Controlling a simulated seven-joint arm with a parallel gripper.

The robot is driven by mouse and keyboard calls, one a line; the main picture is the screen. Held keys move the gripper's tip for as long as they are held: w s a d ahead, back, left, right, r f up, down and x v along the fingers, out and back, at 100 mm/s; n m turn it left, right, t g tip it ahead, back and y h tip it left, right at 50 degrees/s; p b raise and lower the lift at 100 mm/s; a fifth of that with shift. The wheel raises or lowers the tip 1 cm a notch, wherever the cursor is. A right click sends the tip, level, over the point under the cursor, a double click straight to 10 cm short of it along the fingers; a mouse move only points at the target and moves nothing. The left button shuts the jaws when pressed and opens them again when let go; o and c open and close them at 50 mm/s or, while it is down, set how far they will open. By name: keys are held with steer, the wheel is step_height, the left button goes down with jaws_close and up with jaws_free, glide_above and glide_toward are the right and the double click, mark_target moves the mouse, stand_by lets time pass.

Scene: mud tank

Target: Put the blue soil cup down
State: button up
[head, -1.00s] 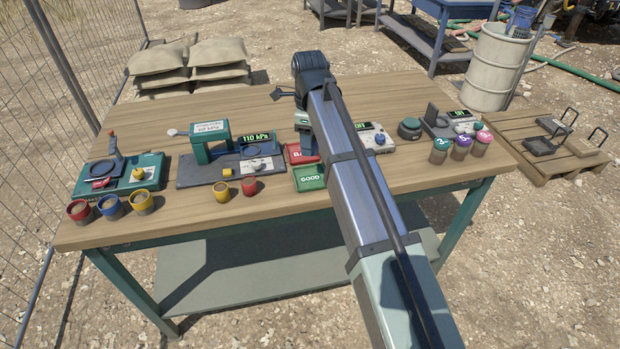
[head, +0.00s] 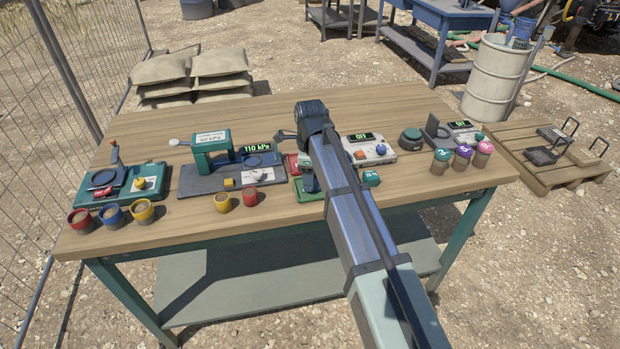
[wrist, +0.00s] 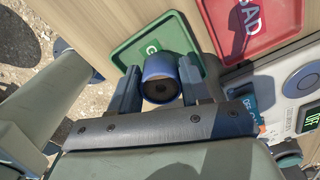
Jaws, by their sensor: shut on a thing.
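My gripper (wrist: 160,90) is shut on a blue soil cup (wrist: 158,66), which sits between the two fingers in the wrist view. The cup's dark round opening or end faces the camera. Behind it is the green GOOD tray (wrist: 128,49); I cannot tell whether the cup touches it. Another blue cup (head: 112,214) stands at the front left of the bench.
The red BAD tray (wrist: 246,22) adjoins the green one. Bare wood lies in front.

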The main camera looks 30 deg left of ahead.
steer(key=shift+f, duration=0.35)
steer(key=shift+f, duration=0.1)
steer(key=o, duration=1.2)
step_height(320, 180, up, 12)
steer(key=shift+r, duration=0.1)
stand_by(0.3)
